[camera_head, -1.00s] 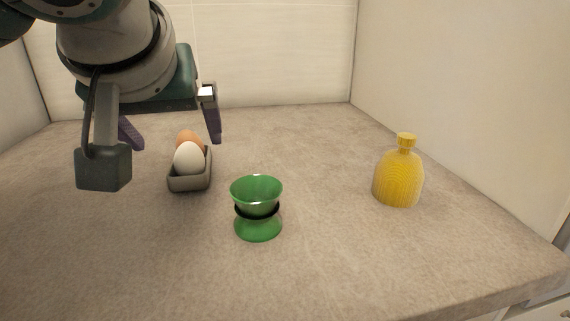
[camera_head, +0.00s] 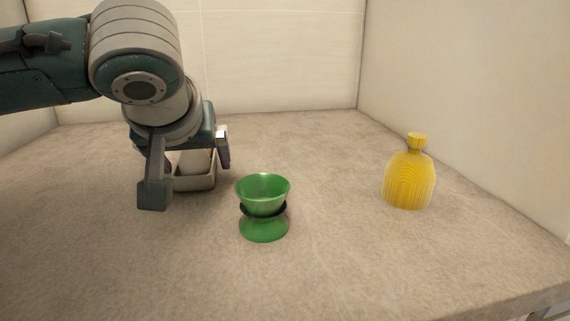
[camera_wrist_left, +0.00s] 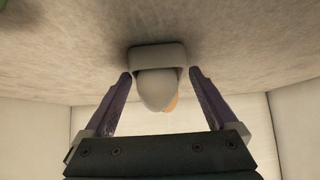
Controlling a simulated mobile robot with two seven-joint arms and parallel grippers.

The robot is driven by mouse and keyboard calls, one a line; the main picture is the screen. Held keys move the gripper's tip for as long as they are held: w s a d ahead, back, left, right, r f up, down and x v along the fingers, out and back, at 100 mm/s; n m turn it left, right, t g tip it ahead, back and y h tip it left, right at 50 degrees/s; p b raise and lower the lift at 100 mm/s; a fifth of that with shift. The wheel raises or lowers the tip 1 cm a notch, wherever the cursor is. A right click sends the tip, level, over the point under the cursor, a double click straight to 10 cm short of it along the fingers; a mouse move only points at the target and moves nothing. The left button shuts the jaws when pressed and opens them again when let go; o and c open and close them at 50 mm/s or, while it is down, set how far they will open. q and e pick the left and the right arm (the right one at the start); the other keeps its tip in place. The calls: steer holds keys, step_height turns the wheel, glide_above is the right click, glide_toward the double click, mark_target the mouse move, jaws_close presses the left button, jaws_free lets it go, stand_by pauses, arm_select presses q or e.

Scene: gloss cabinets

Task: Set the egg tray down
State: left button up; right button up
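The grey egg tray (camera_head: 195,184) rests on the counter in the head view, left of the middle. A white egg (camera_head: 196,160) stands in it, mostly hidden by my left gripper. In the left wrist view the tray (camera_wrist_left: 157,55) shows end on, with the white egg (camera_wrist_left: 155,90) and part of an orange-brown egg (camera_wrist_left: 172,103). My left gripper (camera_wrist_left: 160,75) is open, pointing down over the tray, one purple finger on each side. The fingertips are close to the tray's sides; I cannot tell whether they touch. My right gripper is not in view.
A green double-bowl cup (camera_head: 264,208) with a dark ring stands just right of the tray. A yellow ribbed bottle (camera_head: 409,180) stands farther right. The counter (camera_head: 330,265) is clear in front and between them; walls close the back and right.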

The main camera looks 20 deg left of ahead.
arm_select(q)
steer(key=c, duration=1.2)
